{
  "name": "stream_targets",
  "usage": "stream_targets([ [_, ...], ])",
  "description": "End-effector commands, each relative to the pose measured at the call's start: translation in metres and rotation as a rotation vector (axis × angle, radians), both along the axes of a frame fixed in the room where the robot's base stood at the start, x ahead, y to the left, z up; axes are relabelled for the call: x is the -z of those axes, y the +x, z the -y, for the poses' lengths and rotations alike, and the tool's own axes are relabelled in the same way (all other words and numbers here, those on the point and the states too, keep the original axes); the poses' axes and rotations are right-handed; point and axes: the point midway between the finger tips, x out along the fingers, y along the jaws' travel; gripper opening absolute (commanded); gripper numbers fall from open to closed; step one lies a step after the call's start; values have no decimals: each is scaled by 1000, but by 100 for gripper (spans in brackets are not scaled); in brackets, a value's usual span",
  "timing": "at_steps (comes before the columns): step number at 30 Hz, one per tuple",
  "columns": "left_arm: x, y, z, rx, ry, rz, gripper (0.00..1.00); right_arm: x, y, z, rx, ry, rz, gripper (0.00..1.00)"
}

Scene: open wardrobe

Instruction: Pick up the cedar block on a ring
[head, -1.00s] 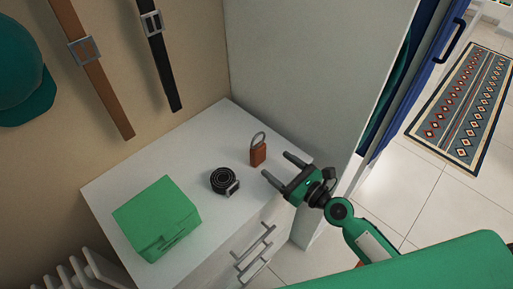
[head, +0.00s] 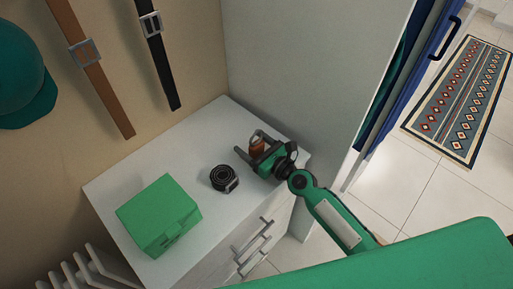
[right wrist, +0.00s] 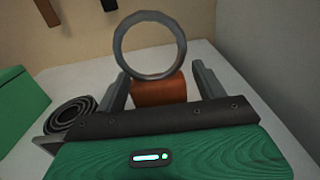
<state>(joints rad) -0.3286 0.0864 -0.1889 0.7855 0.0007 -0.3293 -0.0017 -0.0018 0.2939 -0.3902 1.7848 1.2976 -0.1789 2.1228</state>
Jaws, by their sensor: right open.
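The cedar block (head: 257,147) is a small reddish-brown block with a grey metal ring on top. It stands upright on the white cabinet top near its back right. In the right wrist view the block (right wrist: 159,92) sits between the two fingers, with its ring (right wrist: 150,45) rising above them. My right gripper (head: 248,144) is open, its fingers on either side of the block. Its palm hides the lower part of the block, and I cannot tell whether a finger touches it. My left gripper is not in view.
A coiled black belt (head: 223,178) lies left of the gripper on the cabinet top (head: 200,150). A green box (head: 158,215) stands at the front left. The grey wardrobe panel (head: 300,75) rises close behind and right. Belts (head: 90,65) and a cap (head: 22,75) hang on the wall.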

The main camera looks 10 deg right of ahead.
Motion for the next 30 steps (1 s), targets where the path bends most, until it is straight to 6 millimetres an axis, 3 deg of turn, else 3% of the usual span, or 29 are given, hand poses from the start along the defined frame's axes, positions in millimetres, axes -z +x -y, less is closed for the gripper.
stream_targets([
  [4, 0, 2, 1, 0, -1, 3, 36, 0, 0, 0, 0, 0, 0, 69],
  [11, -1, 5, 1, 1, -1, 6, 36, 0, 0, 0, 0, -1, -1, 24],
  [20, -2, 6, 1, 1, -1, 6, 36, -1, -1, 0, 0, 0, 0, 23],
  [26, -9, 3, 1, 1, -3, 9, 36, -12, -1, 0, -1, 1, -1, 23],
  [30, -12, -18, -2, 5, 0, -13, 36, -31, -1, 0, 0, 4, 0, 23],
])
